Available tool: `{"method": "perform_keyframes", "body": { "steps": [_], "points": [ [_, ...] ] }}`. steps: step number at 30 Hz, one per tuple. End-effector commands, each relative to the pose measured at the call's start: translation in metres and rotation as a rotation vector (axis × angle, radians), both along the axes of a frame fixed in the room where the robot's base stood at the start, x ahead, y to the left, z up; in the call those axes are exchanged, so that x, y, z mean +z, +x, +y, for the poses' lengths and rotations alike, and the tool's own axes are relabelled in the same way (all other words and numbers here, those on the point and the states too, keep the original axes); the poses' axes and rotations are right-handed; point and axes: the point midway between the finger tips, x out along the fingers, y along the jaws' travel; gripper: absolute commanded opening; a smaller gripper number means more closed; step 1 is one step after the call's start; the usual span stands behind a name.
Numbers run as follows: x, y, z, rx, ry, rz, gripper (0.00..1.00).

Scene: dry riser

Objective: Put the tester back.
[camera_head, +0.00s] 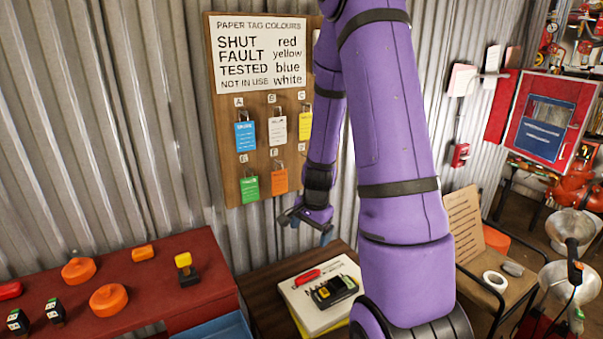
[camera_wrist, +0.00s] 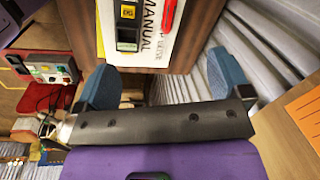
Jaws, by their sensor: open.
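A black and yellow handheld device with a small screen, which looks like the tester (camera_head: 335,290), lies on a white manual (camera_head: 302,301) on a dark wooden top (camera_head: 262,287). The wrist view shows the tester (camera_wrist: 127,28) at the top, on the manual (camera_wrist: 163,55), partly cut off by the frame edge. My gripper (camera_head: 308,226) hangs above and behind the manual, close to the corrugated wall. Its blue fingers (camera_wrist: 165,82) are wide apart with nothing between them. The tester is apart from the fingers.
A red pen-like item (camera_head: 307,277) lies beside the tester. A red bench (camera_head: 150,290) at left carries orange knobs, small black blocks and a yellow-topped black item (camera_head: 186,268). A tag board (camera_head: 265,110) with coloured tags hangs on the wall. A clipboard-like panel (camera_head: 465,225) stands at right.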

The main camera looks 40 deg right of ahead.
Motion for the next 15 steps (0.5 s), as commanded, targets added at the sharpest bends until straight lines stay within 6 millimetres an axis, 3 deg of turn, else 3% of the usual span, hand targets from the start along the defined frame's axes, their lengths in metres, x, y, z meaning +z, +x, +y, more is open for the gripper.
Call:
{"method": "perform_keyframes", "body": {
  "steps": [1, 7, 15],
  "points": [
    [0.021, 0.004, 0.011, 0.063, -0.011, -0.026, 0.95],
    [0.091, 0.006, 0.053, 0.31, -0.044, -0.093, 0.95],
    [0.174, -0.019, 0.109, 0.636, -0.119, -0.169, 0.95]
  ]
}}
